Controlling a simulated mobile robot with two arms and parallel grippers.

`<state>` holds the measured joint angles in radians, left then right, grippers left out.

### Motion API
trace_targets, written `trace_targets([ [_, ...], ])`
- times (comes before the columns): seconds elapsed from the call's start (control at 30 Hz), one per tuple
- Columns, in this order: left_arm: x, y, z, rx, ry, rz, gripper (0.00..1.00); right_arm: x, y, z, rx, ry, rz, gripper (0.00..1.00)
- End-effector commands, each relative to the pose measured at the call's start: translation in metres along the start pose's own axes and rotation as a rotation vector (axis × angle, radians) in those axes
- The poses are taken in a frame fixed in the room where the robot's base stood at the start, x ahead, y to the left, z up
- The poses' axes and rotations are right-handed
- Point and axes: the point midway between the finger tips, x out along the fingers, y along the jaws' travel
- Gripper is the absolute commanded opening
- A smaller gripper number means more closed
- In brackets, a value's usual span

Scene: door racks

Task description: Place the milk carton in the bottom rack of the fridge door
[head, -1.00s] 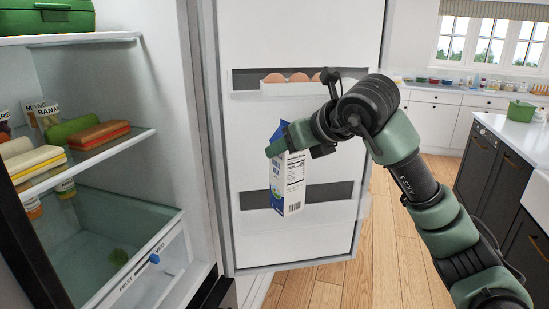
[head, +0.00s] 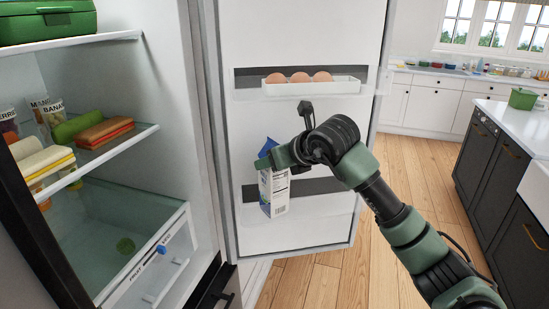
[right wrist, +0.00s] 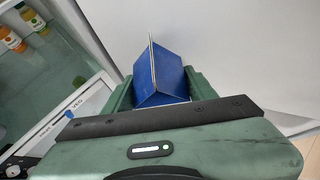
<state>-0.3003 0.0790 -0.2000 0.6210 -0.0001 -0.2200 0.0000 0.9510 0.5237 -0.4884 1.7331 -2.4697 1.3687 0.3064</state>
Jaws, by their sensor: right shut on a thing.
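The milk carton (head: 273,193) is white and blue with a blue gabled top, and it is upright with a slight tilt. My right gripper (head: 278,157) is shut on its upper part. In the right wrist view the carton's blue top (right wrist: 158,75) sits between the green fingers (right wrist: 160,92). The carton's lower part overlaps the bottom rack (head: 310,205) of the open fridge door in the head view. I cannot tell whether the carton touches the rack or its floor. My left gripper is not in view.
A door rack above holds an egg tray (head: 312,86) with eggs. The open fridge (head: 100,65) stands at the left, with sandwiches and bottles on a shelf and a drawer (head: 150,262) below. The wooden floor (head: 400,180) is clear. Dark counters (head: 490,165) stand at the right.

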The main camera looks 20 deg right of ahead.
Motion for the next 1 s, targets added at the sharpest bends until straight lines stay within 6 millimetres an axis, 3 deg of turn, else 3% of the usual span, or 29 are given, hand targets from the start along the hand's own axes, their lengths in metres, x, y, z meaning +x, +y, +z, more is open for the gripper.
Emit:
trace_targets([
  [0.43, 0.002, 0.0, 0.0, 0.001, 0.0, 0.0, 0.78, 0.003, -0.001, -0.003, -0.001, -0.011, -0.001, 0.0],
  [0.47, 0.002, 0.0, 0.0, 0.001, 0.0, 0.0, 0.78, 0.004, 0.0, -0.006, 0.0, -0.002, -0.001, 0.62],
  [0.53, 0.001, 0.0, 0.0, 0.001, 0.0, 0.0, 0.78, 0.003, 0.0, -0.005, 0.0, -0.002, -0.001, 0.78],
  [0.87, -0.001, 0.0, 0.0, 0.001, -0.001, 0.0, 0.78, 0.002, 0.0, -0.004, 0.0, -0.002, -0.001, 0.78],
  [1.0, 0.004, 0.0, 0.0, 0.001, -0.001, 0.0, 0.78, -0.008, -0.001, -0.004, 0.0, -0.006, -0.001, 0.78],
])
